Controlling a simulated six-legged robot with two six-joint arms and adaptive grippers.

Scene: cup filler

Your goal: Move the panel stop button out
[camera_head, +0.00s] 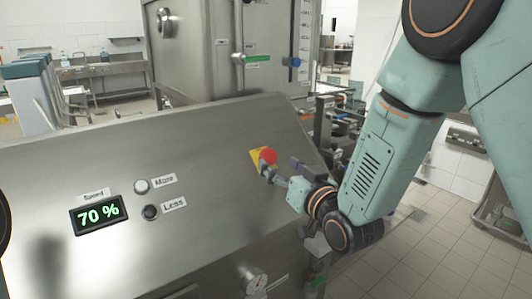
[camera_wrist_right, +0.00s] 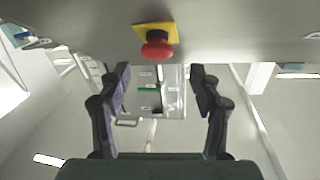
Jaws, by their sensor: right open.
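The red stop button (camera_head: 268,156) sits on a yellow backing plate (camera_head: 256,158) near the right end of the sloped steel panel (camera_head: 200,150). It also shows in the right wrist view (camera_wrist_right: 157,45), at the top middle, with its yellow plate (camera_wrist_right: 155,30) behind it. My right gripper (camera_head: 280,172) is close to the button in the head view. In the wrist view its two dark fingers (camera_wrist_right: 160,88) are spread apart with nothing between them. The button lies beyond the fingertips, roughly centred between them. My left gripper is not in view.
The panel also carries a speed display (camera_head: 98,213) reading 70 %, a More button (camera_head: 141,186) and a Less button (camera_head: 150,212). A large steel tank (camera_head: 200,55) with a green-handled valve (camera_head: 257,58) stands behind the panel. Tiled floor (camera_head: 400,265) lies at the right.

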